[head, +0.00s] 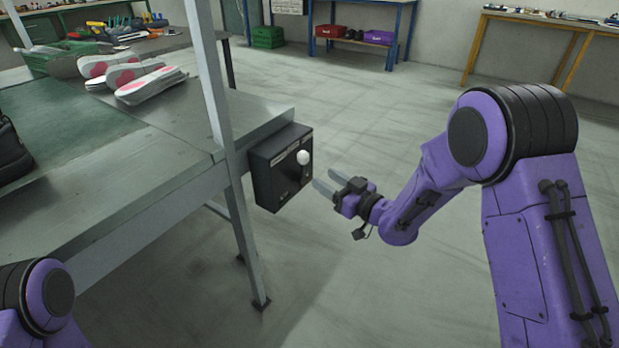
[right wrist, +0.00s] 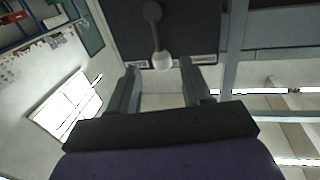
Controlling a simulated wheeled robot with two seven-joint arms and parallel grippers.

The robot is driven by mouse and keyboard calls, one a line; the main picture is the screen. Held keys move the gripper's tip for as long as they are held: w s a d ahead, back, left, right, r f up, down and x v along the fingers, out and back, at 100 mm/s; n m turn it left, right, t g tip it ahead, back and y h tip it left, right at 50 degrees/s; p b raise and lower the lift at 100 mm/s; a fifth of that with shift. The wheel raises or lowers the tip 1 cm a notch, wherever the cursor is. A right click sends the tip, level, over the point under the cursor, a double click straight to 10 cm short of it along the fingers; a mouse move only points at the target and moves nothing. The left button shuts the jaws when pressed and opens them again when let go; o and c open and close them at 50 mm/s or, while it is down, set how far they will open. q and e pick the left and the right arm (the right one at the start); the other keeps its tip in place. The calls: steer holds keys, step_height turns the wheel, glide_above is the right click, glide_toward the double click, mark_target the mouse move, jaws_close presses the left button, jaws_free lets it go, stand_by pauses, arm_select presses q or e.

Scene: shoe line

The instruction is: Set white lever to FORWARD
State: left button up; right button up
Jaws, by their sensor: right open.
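The lever's round white knob (head: 304,157) is on the black control box (head: 270,182) fixed at the end of the grey workbench. In the right wrist view the knob (right wrist: 162,61) sits on a dark lever arm (right wrist: 154,22), with small pale labels on the box to either side, too small to read. My right gripper (head: 325,181) is open and empty, just right of and a little below the knob, with a gap between them. In the wrist view the knob appears between its two fingertips (right wrist: 159,66). My left gripper is out of view.
The workbench (head: 120,205) holds pink-and-white insoles (head: 125,76), a green basket (head: 60,58) and a dark shoe (head: 12,152). A grey upright post (head: 207,75) stands just left of the box. The floor right of the box is clear around my right arm.

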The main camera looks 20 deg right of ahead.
steer(key=x, duration=0.7)
steer(key=shift+b, duration=0.4)
steer(key=shift+w+f, duration=0.1)
steer(key=shift+w, duration=0.05)
jaws_close()
steer(key=shift+w, duration=0.1)
